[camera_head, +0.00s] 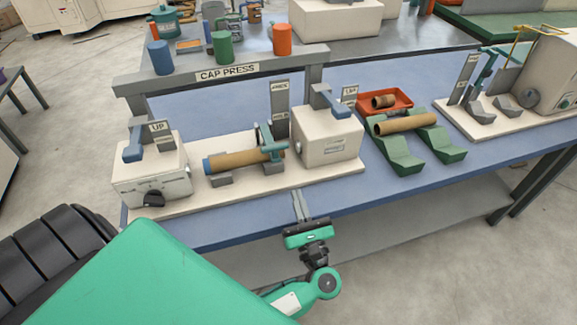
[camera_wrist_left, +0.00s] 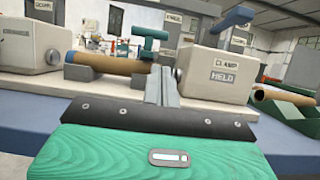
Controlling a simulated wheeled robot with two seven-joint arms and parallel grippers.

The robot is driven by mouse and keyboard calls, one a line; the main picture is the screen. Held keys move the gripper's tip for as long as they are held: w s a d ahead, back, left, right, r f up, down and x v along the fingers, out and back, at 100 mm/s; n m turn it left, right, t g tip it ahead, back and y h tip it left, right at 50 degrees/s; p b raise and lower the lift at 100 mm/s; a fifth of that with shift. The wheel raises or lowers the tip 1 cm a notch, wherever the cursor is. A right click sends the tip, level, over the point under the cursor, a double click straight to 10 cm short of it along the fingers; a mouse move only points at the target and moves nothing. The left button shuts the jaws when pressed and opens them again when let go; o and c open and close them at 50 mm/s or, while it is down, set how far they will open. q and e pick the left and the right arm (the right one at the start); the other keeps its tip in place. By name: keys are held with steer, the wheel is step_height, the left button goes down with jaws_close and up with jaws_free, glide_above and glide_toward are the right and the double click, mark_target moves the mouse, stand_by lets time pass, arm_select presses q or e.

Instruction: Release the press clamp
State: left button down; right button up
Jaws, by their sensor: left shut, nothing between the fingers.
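The cap press stands on a cream base plate (camera_head: 250,190) under a "CAP PRESS" sign. A brown tube (camera_head: 242,158) lies on grey cradles between two cream housings, with a blue end at its left. A teal clamp with a T-shaped handle (camera_head: 268,140) sits over the tube's right part; the handle also shows in the left wrist view (camera_wrist_left: 149,34). The right housing (camera_head: 330,138) carries labels reading "CLAMP" and "HELD" (camera_wrist_left: 223,77) in the left wrist view. My left gripper (camera_head: 299,194) is shut and empty at the table's front edge, apart from the clamp. My right gripper is out of view.
Blue levers top the left housing (camera_head: 133,149) and right housing (camera_head: 340,110), each beside an "UP" label. A black knob (camera_head: 153,199) is on the left housing's front. Green cradles (camera_head: 440,145) hold another tube (camera_head: 405,124) to the right, near a red tray (camera_head: 370,107).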

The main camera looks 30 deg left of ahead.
arm_select(q)
steer(key=shift+p+x, duration=1.75)
steer(key=shift+x, duration=3.25)
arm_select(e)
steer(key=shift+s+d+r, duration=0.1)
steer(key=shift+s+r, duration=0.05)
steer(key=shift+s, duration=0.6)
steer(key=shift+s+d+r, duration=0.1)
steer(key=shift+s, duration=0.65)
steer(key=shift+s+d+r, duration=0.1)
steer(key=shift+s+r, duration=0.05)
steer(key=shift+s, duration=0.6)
